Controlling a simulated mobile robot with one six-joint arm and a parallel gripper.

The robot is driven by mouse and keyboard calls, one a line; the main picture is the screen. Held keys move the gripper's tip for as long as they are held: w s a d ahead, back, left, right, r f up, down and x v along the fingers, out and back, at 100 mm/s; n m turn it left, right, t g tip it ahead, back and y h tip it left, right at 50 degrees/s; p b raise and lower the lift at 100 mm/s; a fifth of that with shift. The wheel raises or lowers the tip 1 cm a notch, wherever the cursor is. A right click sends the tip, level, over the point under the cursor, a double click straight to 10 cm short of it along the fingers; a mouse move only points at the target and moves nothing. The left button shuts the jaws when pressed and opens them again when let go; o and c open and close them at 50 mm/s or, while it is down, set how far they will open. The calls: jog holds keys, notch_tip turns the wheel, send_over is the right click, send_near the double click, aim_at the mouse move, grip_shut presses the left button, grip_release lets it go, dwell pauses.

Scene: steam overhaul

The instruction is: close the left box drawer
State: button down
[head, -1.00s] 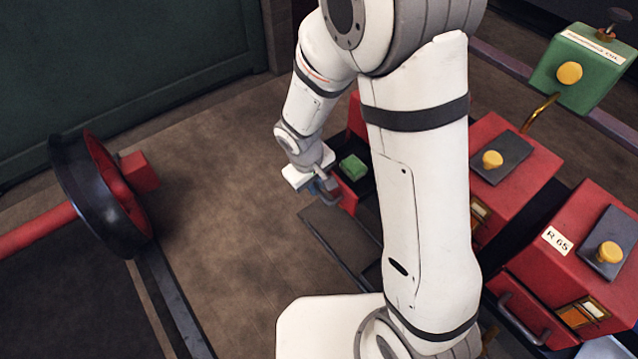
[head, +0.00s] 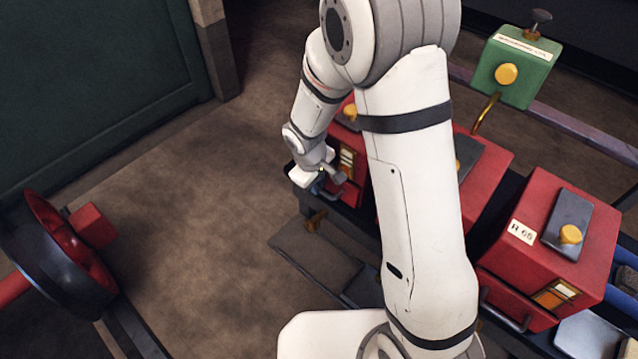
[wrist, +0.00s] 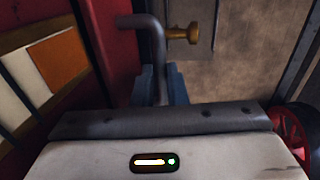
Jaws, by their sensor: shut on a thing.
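The left red box (head: 357,143) stands partly hidden behind my arm in the head view, with its drawer pushed in flush as far as I can see. My gripper (head: 328,184) is at the drawer front. In the wrist view its blue fingertips (wrist: 161,84) are shut on the drawer's grey handle (wrist: 156,45). The red front (wrist: 108,40) is close by on the left of that view, with an orange and white panel (wrist: 50,70). The inside of the drawer is hidden.
Another red box (head: 550,240) with a grey handle stands at the right. A green box (head: 517,68) is behind. A brass fitting (head: 315,220) projects below the left box; one also shows in the wrist view (wrist: 183,34). A wheel (head: 62,255) is at left. Floor (head: 200,200) between is clear.

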jog(key=c, duration=1.7)
grip_release()
jog(key=shift+w+d+r, duration=0.1)
jog(key=shift+w+d, duration=0.25)
jog(key=shift+o, duration=1.2)
jog(key=shift+s+a, duration=0.1)
jog(key=shift+s, duration=0.1)
notch_tip(320, 180, up, 8)
jog(key=s+a+p, duration=0.1)
jog(key=shift+f, duration=0.2)
jog(key=s+d+r+m+p, duration=0.3)
jog(key=s+d+r, duration=0.4)
jog(key=r, duration=0.3)
jog(key=s+d+r+m+t+y+p, duration=0.1)
jog(key=s+d+r+m+p, duration=0.2)
jog(key=s+d+r+m, duration=0.3)
jog(key=s+d+r, duration=0.2)
jog(key=s+r, duration=0.2)
jog(key=shift+s+r+m, duration=0.15)
jog(key=shift+r+m, duration=0.15)
jog(key=shift+r, duration=0.1)
